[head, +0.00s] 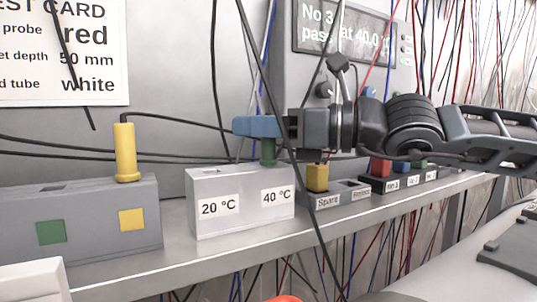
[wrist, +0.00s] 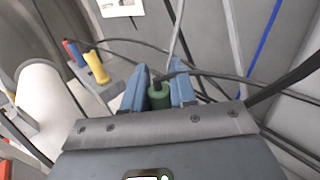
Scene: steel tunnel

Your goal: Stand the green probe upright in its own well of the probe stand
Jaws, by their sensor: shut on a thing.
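The grey probe stand (head: 90,236) is at the left in the head view, with a green square (head: 50,232) and a yellow square (head: 132,220) on its front. A yellow probe (head: 125,152) stands upright at its yellow-marked end; the top above the green square carries no probe. The green probe (head: 268,151) is upright at the 40 °C side of the pale two-label block (head: 240,222). My gripper (head: 258,127) is shut on its upper part; the green probe also shows between the blue fingers in the wrist view (wrist: 160,98). Its lower end is hidden, apparently in the block.
A spare holder (head: 340,196) with a yellow piece (head: 317,178) stands right of the block. Farther right is a dark rack (head: 405,182) with red, blue and green pieces. Black cables cross behind and in front of the block. Clear shelf lies between stand and block.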

